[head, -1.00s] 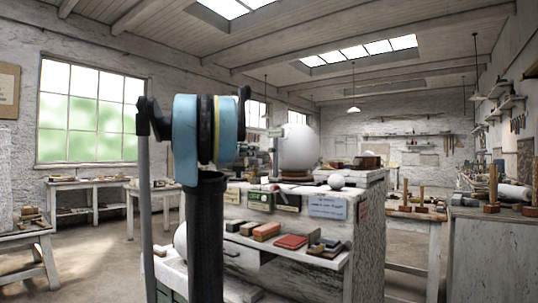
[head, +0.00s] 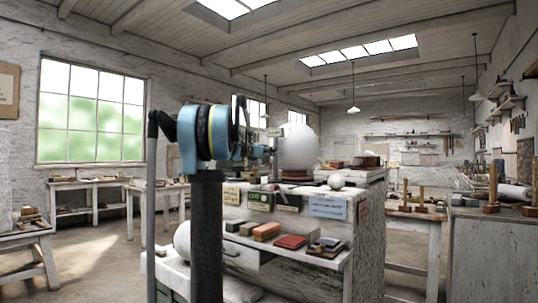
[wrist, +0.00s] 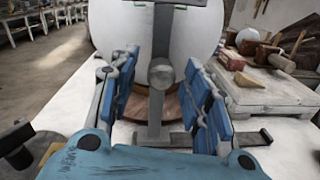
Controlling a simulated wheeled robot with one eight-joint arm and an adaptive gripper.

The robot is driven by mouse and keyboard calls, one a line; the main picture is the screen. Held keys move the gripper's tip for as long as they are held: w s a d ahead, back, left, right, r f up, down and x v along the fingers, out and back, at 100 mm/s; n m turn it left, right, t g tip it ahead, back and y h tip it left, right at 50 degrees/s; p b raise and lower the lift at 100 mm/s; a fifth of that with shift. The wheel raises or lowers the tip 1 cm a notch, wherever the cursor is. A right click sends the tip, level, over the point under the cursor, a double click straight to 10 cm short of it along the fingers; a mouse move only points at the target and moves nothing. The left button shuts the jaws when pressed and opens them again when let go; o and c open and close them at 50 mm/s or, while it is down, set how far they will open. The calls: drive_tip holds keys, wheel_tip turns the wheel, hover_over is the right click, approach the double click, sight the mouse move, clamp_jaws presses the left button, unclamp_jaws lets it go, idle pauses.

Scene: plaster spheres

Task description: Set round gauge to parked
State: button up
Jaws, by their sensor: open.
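In the wrist view my gripper (wrist: 161,90) is open, with a blue-padded finger on each side. A grey upright stand (wrist: 155,118) with a round grey knob (wrist: 161,73) shows between the fingers; I cannot tell whether they touch it. This may be the round gauge, but no dial or reading is visible. A large white plaster sphere (wrist: 120,35) stands behind it on a brown round base (wrist: 178,112). In the head view the sphere (head: 298,150) is on the bench top, and my arm hides most of the gripper and stand.
The white bench (head: 365,215) carries small labels, too small to read, including a blue one (head: 327,207). Coloured blocks, one red (head: 290,241), lie on its lower shelf. Mallets (wrist: 275,58) lie on a board at right.

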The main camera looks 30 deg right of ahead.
drive_tip(key=shift+x, duration=0.8)
